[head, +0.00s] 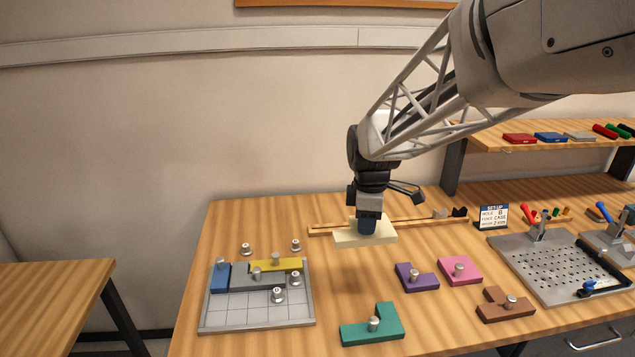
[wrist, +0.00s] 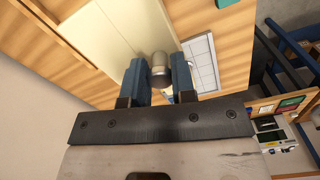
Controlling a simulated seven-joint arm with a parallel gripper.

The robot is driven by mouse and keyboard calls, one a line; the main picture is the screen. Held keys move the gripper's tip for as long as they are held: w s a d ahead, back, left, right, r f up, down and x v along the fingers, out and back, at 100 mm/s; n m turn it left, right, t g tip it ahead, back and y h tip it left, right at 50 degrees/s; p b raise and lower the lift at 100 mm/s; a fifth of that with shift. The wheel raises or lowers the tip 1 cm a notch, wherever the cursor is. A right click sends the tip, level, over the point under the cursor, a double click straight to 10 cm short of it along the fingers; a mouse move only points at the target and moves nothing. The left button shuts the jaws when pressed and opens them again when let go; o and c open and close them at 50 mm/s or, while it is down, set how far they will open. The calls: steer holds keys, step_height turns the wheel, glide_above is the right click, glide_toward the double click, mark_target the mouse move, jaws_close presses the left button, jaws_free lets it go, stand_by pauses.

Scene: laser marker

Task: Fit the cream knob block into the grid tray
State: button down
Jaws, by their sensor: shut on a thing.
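The cream knob block (head: 348,238) hangs level above the table, with free space beneath it. My gripper (head: 367,226) is shut on its knob from above. In the wrist view the silver knob of the cream block (wrist: 100,30) sits between the two blue fingers of my gripper (wrist: 156,78). The grid tray (head: 240,315) lies at the left of the table, left of and nearer than the block. Blue (head: 220,278), grey (head: 243,277) and yellow (head: 288,264) pieces fill its back part. Its front cells are bare. Part of the tray shows in the wrist view (wrist: 206,66).
Small silver pegs (head: 278,295) stand on the tray's right side and behind it. Green (head: 385,325), purple (head: 425,281), pink (head: 468,271) and brown (head: 500,309) knob blocks lie right of the tray. A wooden rail (head: 322,231) lies behind; a perforated plate (head: 545,265) is far right.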

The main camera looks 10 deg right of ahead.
steer(key=shift+r, duration=0.1)
stand_by(0.3)
steer(key=shift+r, duration=3.9)
steer(key=shift+a+f, duration=0.1)
steer(key=shift+s+a+f+m, duration=0.15)
steer(key=shift+a+f+m, duration=0.45)
steer(key=shift+a+m, duration=0.4)
steer(key=s+a+f+m, duration=0.6)
steer(key=a+f+m, duration=0.3)
steer(key=m, duration=0.8)
steer(key=s+a+f+m, duration=0.7)
steer(key=a+m, duration=0.5)
steer(key=m, duration=0.5)
steer(key=shift+s+a+f, duration=0.15)
steer(key=shift+a+f, duration=0.1)
steer(key=shift+f, duration=1)
